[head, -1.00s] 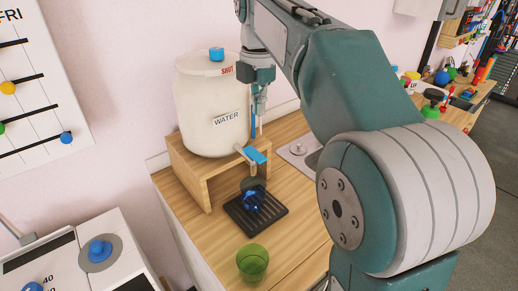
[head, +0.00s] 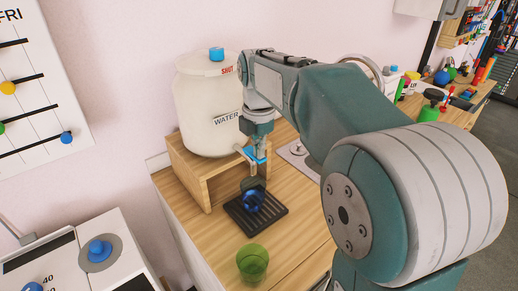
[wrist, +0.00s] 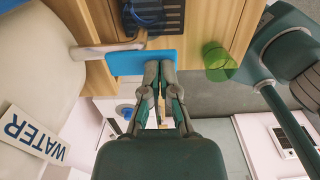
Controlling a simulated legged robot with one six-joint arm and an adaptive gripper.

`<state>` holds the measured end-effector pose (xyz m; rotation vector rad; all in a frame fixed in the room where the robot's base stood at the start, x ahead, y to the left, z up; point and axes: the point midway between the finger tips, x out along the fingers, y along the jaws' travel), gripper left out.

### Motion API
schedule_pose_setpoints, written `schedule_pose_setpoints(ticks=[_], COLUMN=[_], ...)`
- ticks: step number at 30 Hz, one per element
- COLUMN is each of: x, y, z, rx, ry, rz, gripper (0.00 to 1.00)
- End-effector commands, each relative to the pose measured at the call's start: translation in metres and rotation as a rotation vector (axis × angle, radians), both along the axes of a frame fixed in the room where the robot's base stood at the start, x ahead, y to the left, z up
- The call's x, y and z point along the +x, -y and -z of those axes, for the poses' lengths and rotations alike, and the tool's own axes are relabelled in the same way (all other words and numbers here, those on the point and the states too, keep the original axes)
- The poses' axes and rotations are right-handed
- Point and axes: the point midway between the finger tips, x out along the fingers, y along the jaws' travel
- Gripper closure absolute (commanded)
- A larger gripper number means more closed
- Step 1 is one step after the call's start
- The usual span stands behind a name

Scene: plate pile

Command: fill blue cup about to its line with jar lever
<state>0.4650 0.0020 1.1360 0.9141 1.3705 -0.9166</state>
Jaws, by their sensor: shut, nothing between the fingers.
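The white WATER jar (head: 195,110) stands on a wooden stand, with a spout and a blue lever (head: 249,153) at its front. The blue cup (head: 254,203) sits under the spout on a dark slatted tray (head: 270,213); its line and water level cannot be made out. In the wrist view the blue cup (wrist: 145,14) is partly cut off at the top. My gripper (head: 262,157) points down at the lever. In the wrist view my shut, empty fingertips (wrist: 159,64) are at the edge of the blue lever (wrist: 125,63); whether they touch it is unclear.
A green cup (head: 252,263) stands on the wooden counter in front of the tray. A white appliance with a blue knob (head: 98,250) is at the lower left. A sink (head: 298,152) lies to the right, behind my arm.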

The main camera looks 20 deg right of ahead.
Motion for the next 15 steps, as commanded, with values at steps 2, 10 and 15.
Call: schedule_pose_setpoints(ticks=[2,10,15], x=[0.0,-0.006,-0.009], y=[0.0,0.002,0.004], z=[0.0,0.005,0.012], rx=[0.0,0.047,0.082], ry=[0.001,0.109,0.197], rz=[0.0,0.001,0.002], gripper=[1.0,1.0,1.0])
